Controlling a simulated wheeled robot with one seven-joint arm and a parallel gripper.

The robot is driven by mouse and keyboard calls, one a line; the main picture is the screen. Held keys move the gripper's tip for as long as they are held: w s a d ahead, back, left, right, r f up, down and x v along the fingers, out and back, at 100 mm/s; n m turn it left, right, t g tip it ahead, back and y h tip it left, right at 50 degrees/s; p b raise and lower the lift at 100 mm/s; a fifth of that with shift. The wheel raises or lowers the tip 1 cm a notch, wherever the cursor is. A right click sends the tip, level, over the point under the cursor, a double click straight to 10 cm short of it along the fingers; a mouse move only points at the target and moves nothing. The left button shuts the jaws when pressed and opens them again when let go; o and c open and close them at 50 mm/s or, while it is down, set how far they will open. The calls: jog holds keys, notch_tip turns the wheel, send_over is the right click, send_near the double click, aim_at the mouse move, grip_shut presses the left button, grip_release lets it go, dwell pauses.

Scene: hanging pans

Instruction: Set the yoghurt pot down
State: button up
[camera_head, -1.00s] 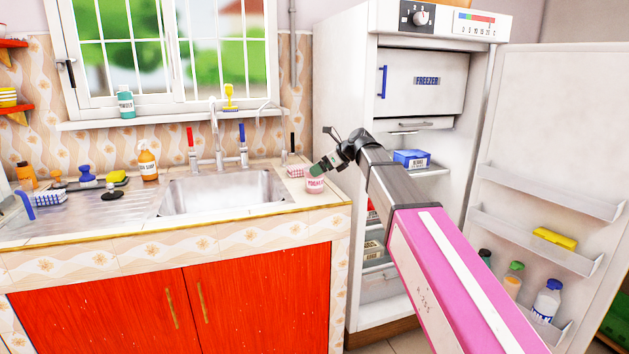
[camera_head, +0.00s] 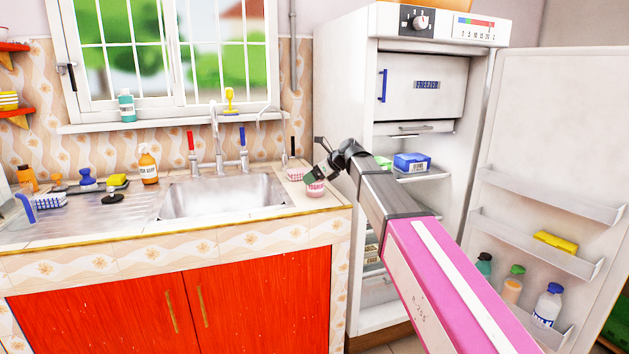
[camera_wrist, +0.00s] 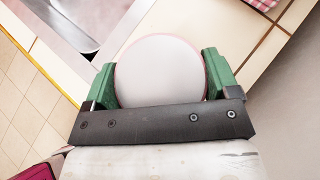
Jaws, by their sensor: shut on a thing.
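The yoghurt pot (camera_head: 315,189) is a small pink pot with dark lettering, at the right end of the counter beside the sink. In the wrist view its round white lid (camera_wrist: 161,70) with a pink rim sits between the green fingers. My gripper (camera_head: 313,180) comes down on it from the upper right and is shut on it. The pot looks upright at the tiled counter top (camera_head: 336,201), close to its front right corner. I cannot tell whether its base touches the tiles.
The sink (camera_head: 222,195) lies just left of the pot. A pink checked item (camera_head: 296,172) stands behind it. The open fridge (camera_head: 340,100) stands to the right, with a blue box (camera_head: 411,162) on a shelf.

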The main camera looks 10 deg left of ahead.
notch_tip(320, 180, up, 4)
jog(key=shift+r, duration=0.2)
jog(key=s+a+r, duration=0.5)
jog(key=s+r, duration=0.1)
jog(key=s, duration=0.4)
jog(key=d+f+m+t+h, duration=0.2)
jog(key=d+m, duration=0.2)
jog(key=d, duration=1.2)
jog(key=d+f+m+t+h, duration=0.2)
jog(key=d+m+t+h, duration=0.1)
jog(key=d, duration=1.3)
jog(key=d+f+m+t+h, duration=0.2)
jog(key=d+m, duration=0.3)
jog(key=d, duration=1.1)
jog(key=shift+d+f+t, duration=0.3)
jog(key=shift+f+t, duration=0.1)
jog(key=shift+f, duration=0.1)
jog(key=shift+w+a, duration=0.15)
